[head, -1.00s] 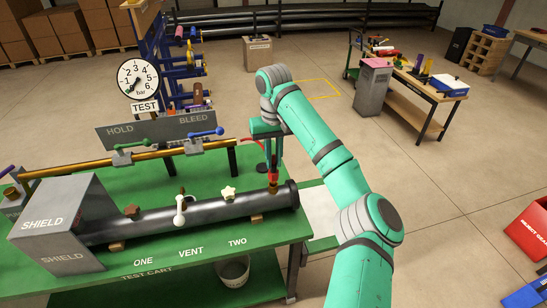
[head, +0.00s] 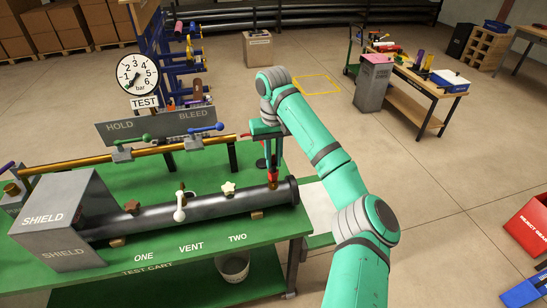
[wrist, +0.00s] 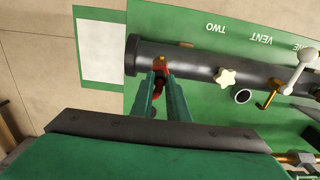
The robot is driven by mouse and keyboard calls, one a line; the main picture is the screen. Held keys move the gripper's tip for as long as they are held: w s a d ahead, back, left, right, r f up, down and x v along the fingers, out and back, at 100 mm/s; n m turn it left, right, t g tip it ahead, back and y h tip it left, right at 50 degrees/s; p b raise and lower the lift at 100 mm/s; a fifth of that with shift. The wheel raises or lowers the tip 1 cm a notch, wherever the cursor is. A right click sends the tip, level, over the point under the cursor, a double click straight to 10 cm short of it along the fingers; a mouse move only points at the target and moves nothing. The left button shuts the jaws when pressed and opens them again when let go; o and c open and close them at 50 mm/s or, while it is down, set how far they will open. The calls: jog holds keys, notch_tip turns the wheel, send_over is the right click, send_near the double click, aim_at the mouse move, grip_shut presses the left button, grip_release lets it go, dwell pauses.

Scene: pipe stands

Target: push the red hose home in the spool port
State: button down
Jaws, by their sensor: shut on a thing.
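The spool is a dark pipe (head: 220,204) lying along the green test cart, with its flanged end at the right. The red hose (head: 273,176) has its end upright at the brass port near that flange. My gripper (head: 271,162) is shut on the hose end from above. In the wrist view, the fingers (wrist: 161,88) straddle the red hose end (wrist: 160,74) over the spool (wrist: 200,63). The hose end meets the port, but its depth inside cannot be told. The hose's other part shows left of my gripper.
A star knob (head: 228,188) and a white vent handle (head: 180,207) stand on the spool left of my gripper. A brass rail (head: 80,163) with green and blue levers runs behind. A pressure gauge (head: 137,75) stands at the back left. Open floor lies right of the cart.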

jog(key=shift+f, duration=0.4)
jog(key=c, duration=1.6)
grip_release()
jog(key=shift+c, duration=0.2)
jog(key=shift+r, duration=0.15)
jog(key=shift+r, duration=2.35)
